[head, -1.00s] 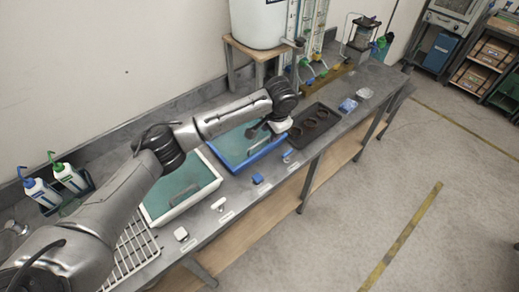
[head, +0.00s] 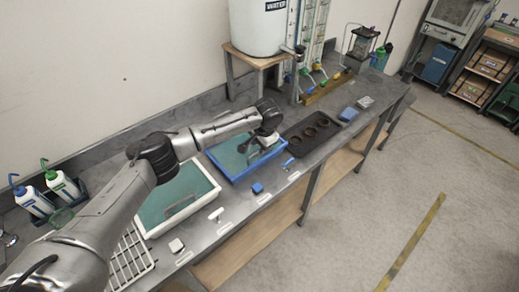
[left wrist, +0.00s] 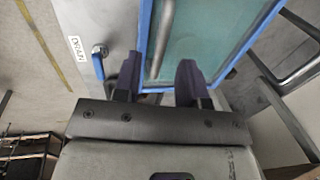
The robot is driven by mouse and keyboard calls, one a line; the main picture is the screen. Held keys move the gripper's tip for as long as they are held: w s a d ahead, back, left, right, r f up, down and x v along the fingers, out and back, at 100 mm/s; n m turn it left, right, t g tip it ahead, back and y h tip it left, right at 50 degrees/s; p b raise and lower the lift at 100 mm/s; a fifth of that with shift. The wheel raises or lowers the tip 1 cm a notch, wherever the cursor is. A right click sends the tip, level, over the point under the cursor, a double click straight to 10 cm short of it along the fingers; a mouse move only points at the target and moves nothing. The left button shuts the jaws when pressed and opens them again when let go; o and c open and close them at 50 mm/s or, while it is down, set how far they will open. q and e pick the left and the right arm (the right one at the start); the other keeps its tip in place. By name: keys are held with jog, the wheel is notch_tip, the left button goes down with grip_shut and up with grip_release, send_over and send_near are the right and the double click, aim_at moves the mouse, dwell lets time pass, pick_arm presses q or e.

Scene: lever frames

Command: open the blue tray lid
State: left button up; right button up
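The blue tray (head: 233,178) stands on the bench, with a teal see-through lid (head: 228,155) lying flat inside its blue rim. My left gripper (head: 262,146) is low over the right part of the lid, and my arm hides some of its back edge. In the left wrist view the two dark fingers (left wrist: 160,78) are apart. A grey bar handle (left wrist: 163,40) on the lid (left wrist: 200,30) runs up between them, and a gap shows beside it. I cannot tell whether a finger touches it. My right gripper is not in view.
A white-rimmed tray (head: 180,222) stands to the left, and a dark tray with round rings (head: 312,131) to the right. A small blue block (head: 257,188) lies in front. A water tank (head: 262,25) on a wooden stand is behind.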

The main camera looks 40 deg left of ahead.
pick_arm(q)
jog(key=shift+a+f, duration=0.25)
jog(key=shift+f, duration=1)
jog(key=shift+c, duration=0.2)
grip_shut()
